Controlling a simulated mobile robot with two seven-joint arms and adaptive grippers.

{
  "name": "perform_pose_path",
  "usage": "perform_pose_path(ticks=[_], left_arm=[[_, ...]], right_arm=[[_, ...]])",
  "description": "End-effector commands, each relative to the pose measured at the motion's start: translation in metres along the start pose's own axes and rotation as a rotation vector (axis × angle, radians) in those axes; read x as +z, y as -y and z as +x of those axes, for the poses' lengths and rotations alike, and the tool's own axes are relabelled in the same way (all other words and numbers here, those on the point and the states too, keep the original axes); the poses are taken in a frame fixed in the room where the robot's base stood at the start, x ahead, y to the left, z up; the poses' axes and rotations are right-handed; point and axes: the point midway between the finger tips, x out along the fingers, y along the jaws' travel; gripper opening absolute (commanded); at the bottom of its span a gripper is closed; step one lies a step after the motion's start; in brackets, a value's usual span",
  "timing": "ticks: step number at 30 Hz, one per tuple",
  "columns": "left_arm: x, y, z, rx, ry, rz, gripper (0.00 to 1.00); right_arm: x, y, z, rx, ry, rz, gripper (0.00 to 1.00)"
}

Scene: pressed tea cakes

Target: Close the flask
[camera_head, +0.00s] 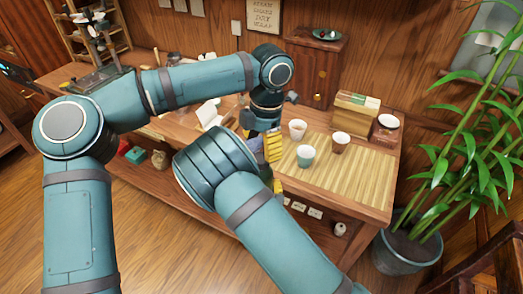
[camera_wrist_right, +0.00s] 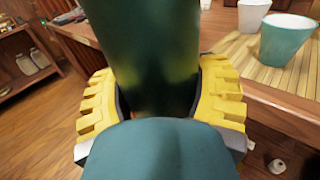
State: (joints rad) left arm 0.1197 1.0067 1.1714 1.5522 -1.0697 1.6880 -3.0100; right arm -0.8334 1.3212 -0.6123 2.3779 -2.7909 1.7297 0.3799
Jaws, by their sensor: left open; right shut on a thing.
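In the right wrist view, a dark green cylinder, the flask (camera_wrist_right: 145,45), stands between the yellow fingers of my right gripper (camera_wrist_right: 160,105), which is shut on it. Its upper end runs out of the top of that view, so I cannot see whether a lid is on it. In the head view, my left gripper (camera_head: 271,147) points down near the front edge of the table and is open. Its fingers are partly hidden by my right arm. The flask and most of my right gripper are hidden behind my arms there. I cannot make out a loose lid.
A wooden table (camera_head: 375,195) bears a bamboo mat (camera_head: 335,180). A green cup (camera_head: 305,155), a white cup (camera_head: 297,130) and a brown cup (camera_head: 340,143) stand on it. A wooden box (camera_head: 355,110) stands at the back. A potted plant (camera_head: 405,255) is at the right.

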Motion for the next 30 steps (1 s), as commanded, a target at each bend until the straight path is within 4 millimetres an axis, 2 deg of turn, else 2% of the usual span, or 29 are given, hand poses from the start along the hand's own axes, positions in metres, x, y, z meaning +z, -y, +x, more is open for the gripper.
perform_pose_path(ticks=[10, 14, 20, 30], left_arm=[[-0.0002, 0.0000, -0.0008, 0.000, 0.000, -0.008, 0.71], [-0.0003, 0.0001, -0.0015, 0.001, 0.002, -0.081, 0.71], [-0.0005, 0.0007, -0.0038, -0.001, 0.009, -0.377, 0.71], [-0.0009, 0.0013, -0.0080, -0.014, 0.023, -1.005, 0.71]], right_arm=[[0.0007, 0.0000, 0.0002, 0.000, 0.002, 0.000, 0.00], [0.0007, 0.0000, 0.0002, 0.000, 0.002, 0.000, 0.00], [0.0007, 0.0000, 0.0002, 0.000, 0.002, 0.000, 0.00], [0.0006, 0.0000, 0.0002, 0.000, 0.002, 0.000, 0.00]])
